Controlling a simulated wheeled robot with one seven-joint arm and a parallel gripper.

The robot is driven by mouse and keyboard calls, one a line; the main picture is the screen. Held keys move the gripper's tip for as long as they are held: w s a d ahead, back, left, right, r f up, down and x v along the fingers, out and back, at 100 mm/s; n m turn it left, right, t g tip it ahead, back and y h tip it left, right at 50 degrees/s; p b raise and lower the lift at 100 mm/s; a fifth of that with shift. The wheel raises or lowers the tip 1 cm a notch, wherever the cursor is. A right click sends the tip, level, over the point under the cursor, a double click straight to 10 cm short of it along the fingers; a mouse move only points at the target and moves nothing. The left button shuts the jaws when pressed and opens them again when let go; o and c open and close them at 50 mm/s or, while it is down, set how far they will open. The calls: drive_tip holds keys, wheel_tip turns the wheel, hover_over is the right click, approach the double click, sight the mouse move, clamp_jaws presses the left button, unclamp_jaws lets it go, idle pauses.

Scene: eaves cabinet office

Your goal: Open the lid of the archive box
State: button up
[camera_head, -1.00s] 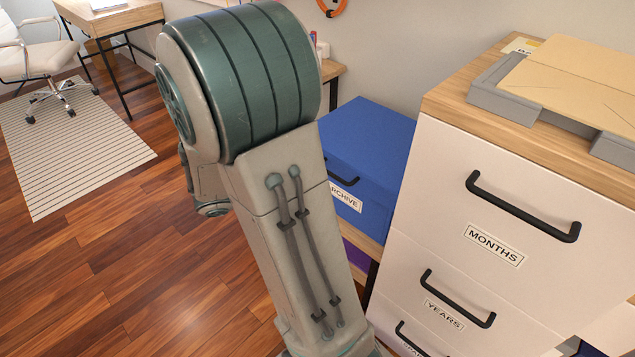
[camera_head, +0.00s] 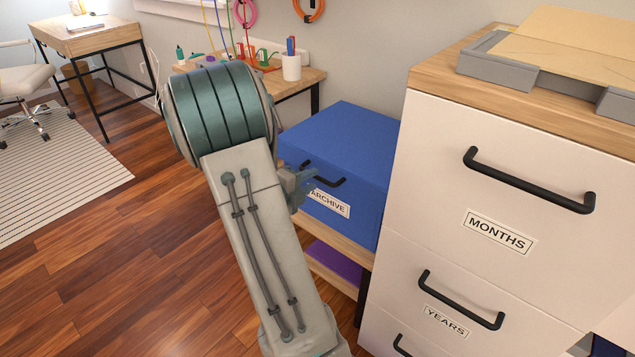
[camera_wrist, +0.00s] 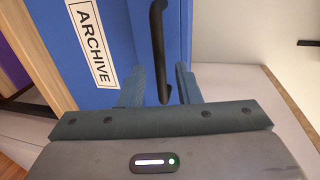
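The blue archive box (camera_head: 345,145) stands on a low wooden shelf unit, left of the white drawer cabinet. Its lid looks shut. A black handle (camera_head: 324,175) is on its front, above the white ARCHIVE label (camera_head: 327,202). My gripper (camera_head: 310,182) is at the box's front by the handle, partly hidden behind my arm. In the wrist view, my gripper (camera_wrist: 161,84) is open, with a finger on each side of the black handle (camera_wrist: 158,45). A gap shows between handle and fingers. I cannot tell how deep the handle sits between them.
The tall white cabinet (camera_head: 500,180) with black drawer handles stands close on the right. A grey tray (camera_head: 497,66) lies on top of it. A wooden bench with a white cup (camera_head: 291,67) is behind my arm. Open wood floor (camera_head: 130,260) lies to the left.

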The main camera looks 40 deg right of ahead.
sight(316, 177)
drive_tip(key=shift+b+x, duration=0.4)
drive_tip(key=shift+x, duration=1.45)
clamp_jaws()
drive_tip(key=shift+r, duration=0.1)
